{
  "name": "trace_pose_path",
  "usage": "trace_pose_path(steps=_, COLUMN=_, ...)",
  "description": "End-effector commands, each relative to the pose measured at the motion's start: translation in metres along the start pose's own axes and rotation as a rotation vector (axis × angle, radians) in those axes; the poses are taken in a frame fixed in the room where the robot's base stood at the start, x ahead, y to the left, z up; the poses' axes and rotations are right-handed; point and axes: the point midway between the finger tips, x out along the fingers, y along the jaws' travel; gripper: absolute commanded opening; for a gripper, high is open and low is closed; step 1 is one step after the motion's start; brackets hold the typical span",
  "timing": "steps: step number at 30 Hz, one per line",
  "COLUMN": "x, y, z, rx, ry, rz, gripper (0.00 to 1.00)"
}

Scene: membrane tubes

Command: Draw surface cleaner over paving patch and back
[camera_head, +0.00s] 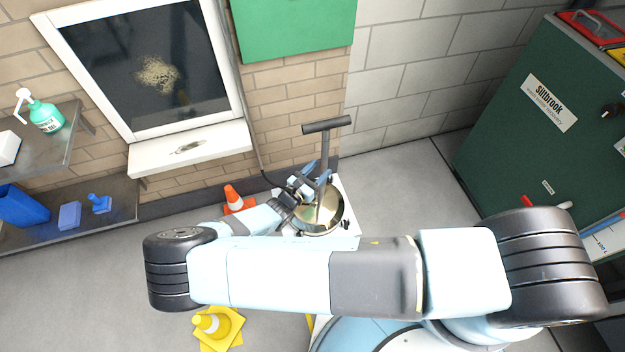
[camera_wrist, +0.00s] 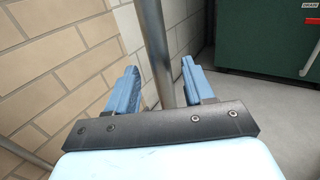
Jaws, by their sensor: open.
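The surface cleaner (camera_head: 318,222) is a round, brass-coloured disc housing with an upright grey post and a dark T-handle (camera_head: 327,125). It stands upright on the floor by the brick wall in the head view. My gripper (camera_head: 311,182) is at the post, low on it and above the disc. In the wrist view the post (camera_wrist: 158,50) passes between the two blue fingers of my gripper (camera_wrist: 161,78), which are open with a gap on each side. A pale slab (camera_head: 346,190) shows under the disc; whether it is the paving patch I cannot tell. My arm hides the floor in front.
An orange cone (camera_head: 233,198) stands left of the cleaner by the wall. A yellow cone (camera_head: 211,324) is on the floor at the front. A window ledge (camera_head: 190,148) juts out at left. A green cabinet (camera_head: 530,120) stands right; the floor (camera_head: 400,185) before it is clear.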

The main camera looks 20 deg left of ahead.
Motion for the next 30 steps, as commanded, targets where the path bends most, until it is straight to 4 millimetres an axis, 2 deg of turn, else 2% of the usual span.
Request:
trace_pose_path(steps=3, x=0.016, y=-0.001, z=0.000, rx=-0.001, ry=-0.001, rz=-0.001, gripper=0.52)
trace_pose_path(steps=9, x=0.030, y=-0.001, z=0.000, rx=-0.001, ry=0.000, rz=-0.001, gripper=0.52)
trace_pose_path(steps=20, x=0.034, y=-0.001, z=0.000, rx=0.000, ry=0.001, rz=-0.001, gripper=0.52)
trace_pose_path(steps=30, x=0.034, y=-0.001, z=0.000, rx=0.000, ry=0.001, rz=-0.001, gripper=0.21)
